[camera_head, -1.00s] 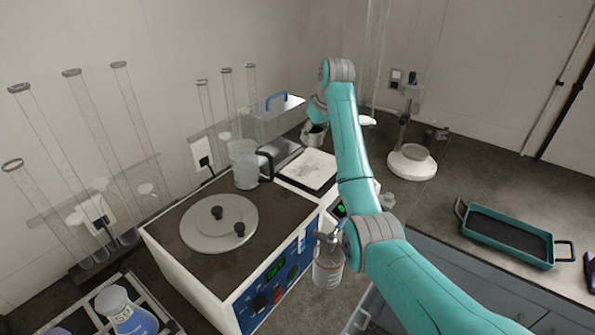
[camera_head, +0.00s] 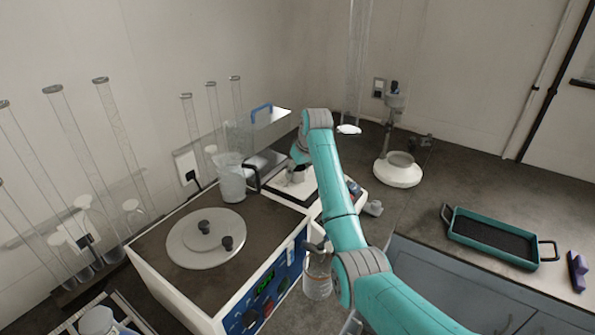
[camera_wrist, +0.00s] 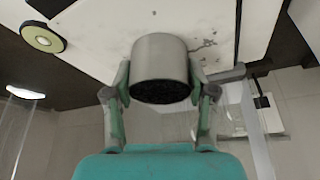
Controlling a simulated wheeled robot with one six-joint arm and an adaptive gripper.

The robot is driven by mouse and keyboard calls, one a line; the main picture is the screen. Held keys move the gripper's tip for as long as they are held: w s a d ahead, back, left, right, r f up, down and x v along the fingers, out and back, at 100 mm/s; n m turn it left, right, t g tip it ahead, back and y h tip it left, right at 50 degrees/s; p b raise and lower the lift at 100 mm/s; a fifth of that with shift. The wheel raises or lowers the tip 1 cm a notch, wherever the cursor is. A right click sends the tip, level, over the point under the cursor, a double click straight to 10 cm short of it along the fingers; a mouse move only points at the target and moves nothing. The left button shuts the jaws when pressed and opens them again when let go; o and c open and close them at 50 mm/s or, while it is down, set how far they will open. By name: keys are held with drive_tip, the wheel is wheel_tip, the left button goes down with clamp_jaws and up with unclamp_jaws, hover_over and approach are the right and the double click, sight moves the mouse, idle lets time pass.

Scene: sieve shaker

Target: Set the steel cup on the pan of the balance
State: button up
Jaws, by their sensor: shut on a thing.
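The steel cup (camera_wrist: 160,58) is between the two fingers of my gripper (camera_wrist: 159,80) in the wrist view. Its near end shows dark inside. In the head view the cup (camera_head: 296,175) is small and partly covered by my gripper (camera_head: 299,160). It is over the white pan (camera_head: 277,186) of the balance. The pan's stained white surface (camera_wrist: 95,35) lies behind the cup in the wrist view. I cannot tell whether the cup touches the pan. My arm hides the right part of the balance.
A clear beaker (camera_head: 231,180) stands left of the balance, on the box with a round lid (camera_head: 206,238). A glass bottle (camera_head: 317,278) stands in front. A teal tray (camera_head: 495,236) lies on the right counter. A white round-based stand (camera_head: 398,172) is behind.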

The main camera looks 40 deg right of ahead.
drive_tip(key=o, duration=1.3)
drive_tip(key=shift+f, duration=0.1)
drive_tip(key=shift+c, duration=0.2)
drive_tip(key=v, duration=1.2)
